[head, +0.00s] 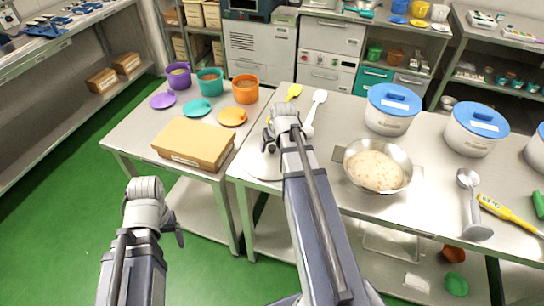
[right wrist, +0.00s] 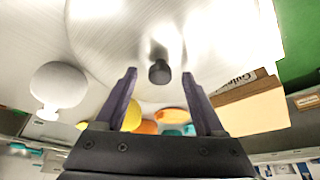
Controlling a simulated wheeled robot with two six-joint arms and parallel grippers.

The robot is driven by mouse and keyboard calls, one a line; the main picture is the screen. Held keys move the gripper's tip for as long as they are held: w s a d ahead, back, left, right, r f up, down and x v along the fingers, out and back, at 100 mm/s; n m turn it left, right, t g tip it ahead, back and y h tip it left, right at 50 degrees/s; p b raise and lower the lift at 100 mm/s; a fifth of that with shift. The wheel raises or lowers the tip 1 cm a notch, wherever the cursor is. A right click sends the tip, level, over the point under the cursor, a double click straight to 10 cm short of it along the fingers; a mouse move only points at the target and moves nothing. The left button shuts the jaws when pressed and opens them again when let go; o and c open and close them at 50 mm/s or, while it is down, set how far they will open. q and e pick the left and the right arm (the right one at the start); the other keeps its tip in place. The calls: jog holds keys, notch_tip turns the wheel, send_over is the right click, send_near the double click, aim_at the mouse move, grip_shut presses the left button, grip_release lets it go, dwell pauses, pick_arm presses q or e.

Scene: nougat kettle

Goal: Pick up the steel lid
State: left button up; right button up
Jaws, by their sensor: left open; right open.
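The steel lid (head: 259,166) lies flat near the left edge of the right-hand steel table, partly hidden by my right arm. In the right wrist view the lid (right wrist: 108,48) is a wide brushed disc with a small black knob (right wrist: 159,73). My right gripper (right wrist: 159,76) is open, with the knob showing between its fingertips; I cannot tell how far above the knob they are. In the head view the right gripper (head: 267,142) is over the lid, mostly hidden by its own wrist. My left gripper (head: 178,234) is open and empty, in front of the left table, its fingers mostly hidden.
A steel bowl (head: 377,166) of pale mix stands right of my right arm, with blue-lidded pots (head: 391,108) behind. A cardboard box (head: 194,143) sits on the left table.

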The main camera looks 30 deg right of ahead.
grip_shut()
dwell(0.4)
